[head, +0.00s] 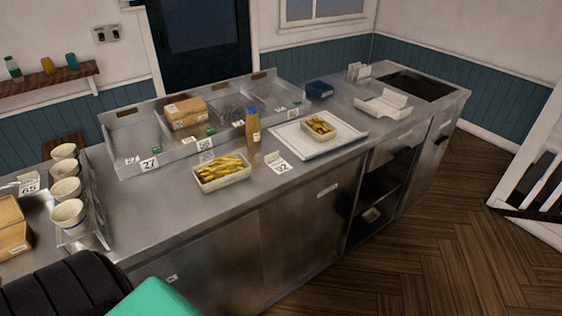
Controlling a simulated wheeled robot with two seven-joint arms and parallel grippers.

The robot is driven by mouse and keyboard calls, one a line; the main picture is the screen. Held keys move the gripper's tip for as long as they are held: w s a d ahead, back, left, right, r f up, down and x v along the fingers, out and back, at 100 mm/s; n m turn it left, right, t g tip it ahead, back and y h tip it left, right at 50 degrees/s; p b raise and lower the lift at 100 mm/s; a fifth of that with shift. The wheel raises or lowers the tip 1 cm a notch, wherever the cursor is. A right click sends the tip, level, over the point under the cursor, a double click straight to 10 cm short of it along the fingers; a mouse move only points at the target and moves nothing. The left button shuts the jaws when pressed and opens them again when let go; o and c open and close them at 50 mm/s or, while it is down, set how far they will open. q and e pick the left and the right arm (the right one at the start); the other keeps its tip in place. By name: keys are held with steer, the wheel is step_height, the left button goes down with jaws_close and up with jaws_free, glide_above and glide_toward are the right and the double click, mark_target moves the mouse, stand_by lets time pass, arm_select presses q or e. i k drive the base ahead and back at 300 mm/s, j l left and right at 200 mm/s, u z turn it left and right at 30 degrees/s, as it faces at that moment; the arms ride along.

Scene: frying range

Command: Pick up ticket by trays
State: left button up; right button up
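A white ticket marked 52 (278,163) stands on the steel counter (225,212). It is just left of a white tray (345,132), close to its edge. On that tray sits a small container of food (318,128). Left of the ticket is a white container of yellow fries (222,172). Other number tickets are a 27 (149,164) and a 56 (205,145) at the front of the steel rack, and a 65 (29,184) at far left. Neither of my grippers is in view.
A bottle with a blue cap (253,126) stands behind the ticket. A steel rack (128,136) with brown boxes (185,112) runs along the back. Stacked bowls (66,190) stand at left. The counter front between them is clear.

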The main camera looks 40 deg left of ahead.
mark_target(276, 163)
steer(key=i+u, duration=0.1)
steer(key=i, duration=0.55)
steer(key=i+l+u, duration=0.15)
steer(key=i, duration=0.45)
